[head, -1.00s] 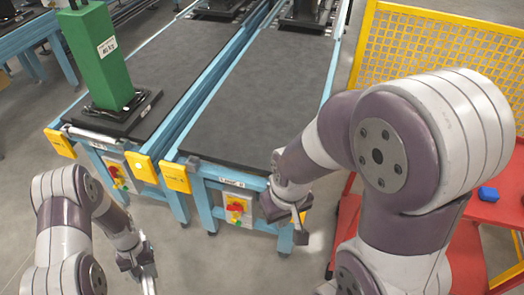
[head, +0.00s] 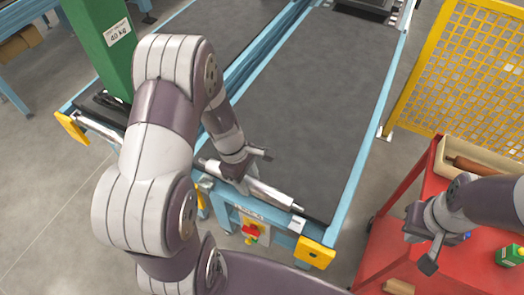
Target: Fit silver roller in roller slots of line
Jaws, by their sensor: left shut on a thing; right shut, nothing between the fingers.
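The silver roller (head: 272,193) lies slantwise across the near end of the right-hand line (head: 307,110), just in front of its dark belt. My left gripper (head: 246,172) is shut on the roller left of its middle and covers that part. The roller's right end is close to the line's right side frame. Its left end shows beside my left arm. I cannot tell whether either end sits in a slot; the slots are too small or hidden. My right gripper (head: 426,249) is shut and empty above the red table (head: 385,245).
On the red table are a tray (head: 501,165) with a brown roller, a green box (head: 510,255) and a tan block (head: 398,287). A yellow mesh fence (head: 465,75) stands at right. A green column (head: 100,45) stands on the left line. A control box (head: 250,233) hangs below the line's end.

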